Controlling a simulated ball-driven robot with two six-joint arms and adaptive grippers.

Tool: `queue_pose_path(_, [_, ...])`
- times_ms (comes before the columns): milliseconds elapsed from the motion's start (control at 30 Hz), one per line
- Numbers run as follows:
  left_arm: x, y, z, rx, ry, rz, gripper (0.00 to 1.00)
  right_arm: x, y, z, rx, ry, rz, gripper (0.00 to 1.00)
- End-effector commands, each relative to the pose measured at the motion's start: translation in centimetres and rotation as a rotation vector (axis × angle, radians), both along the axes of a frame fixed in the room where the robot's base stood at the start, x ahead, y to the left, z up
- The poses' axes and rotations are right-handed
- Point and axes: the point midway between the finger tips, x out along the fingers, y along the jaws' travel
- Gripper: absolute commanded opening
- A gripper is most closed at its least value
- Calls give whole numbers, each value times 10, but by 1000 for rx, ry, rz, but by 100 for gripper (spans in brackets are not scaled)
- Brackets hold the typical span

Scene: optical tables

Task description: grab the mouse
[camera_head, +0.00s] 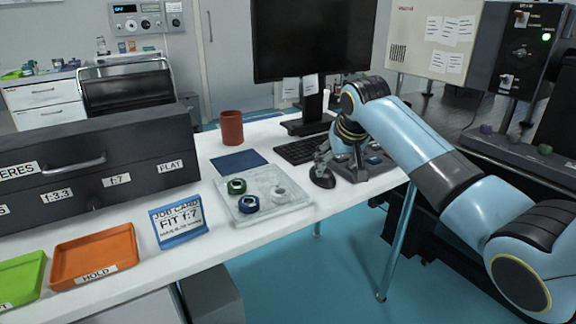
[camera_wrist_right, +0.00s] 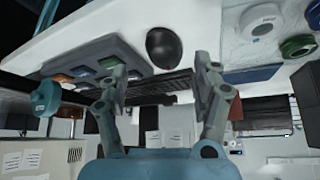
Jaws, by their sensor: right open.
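The black mouse (camera_head: 322,179) lies on the white table in front of the keyboard, near the table's front edge. In the wrist view the mouse (camera_wrist_right: 164,47) shows as a dark oval beyond the fingertips, roughly centred between them. My right gripper (camera_head: 325,158) is just behind and above the mouse, partly hidden by its own arm. In the wrist view the right gripper (camera_wrist_right: 160,80) is open, its fingers wide apart with nothing between them. My left gripper is not in view.
A grey block with coloured pieces (camera_head: 358,166) stands close to the right of the mouse. A pale tray (camera_head: 270,211) with ring-shaped items lies to the left. The keyboard (camera_head: 298,151) and monitor (camera_head: 312,38) are behind. A red cup (camera_head: 231,128) stands farther left.

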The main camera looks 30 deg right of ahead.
Motion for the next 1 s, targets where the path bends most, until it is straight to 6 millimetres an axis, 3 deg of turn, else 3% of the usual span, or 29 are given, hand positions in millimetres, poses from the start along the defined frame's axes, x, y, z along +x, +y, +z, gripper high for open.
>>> queue_pose_path(33, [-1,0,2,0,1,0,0,7,-3,15,2,-12,-8,65])
queue_pose_path(133, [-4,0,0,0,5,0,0,15,-6,23,7,-20,-18,65])
queue_pose_path(800, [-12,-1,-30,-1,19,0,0,59,-21,-57,9,-21,-19,65])
queue_pose_path(1000, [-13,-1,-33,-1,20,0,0,66,-24,-66,6,-22,-18,65])
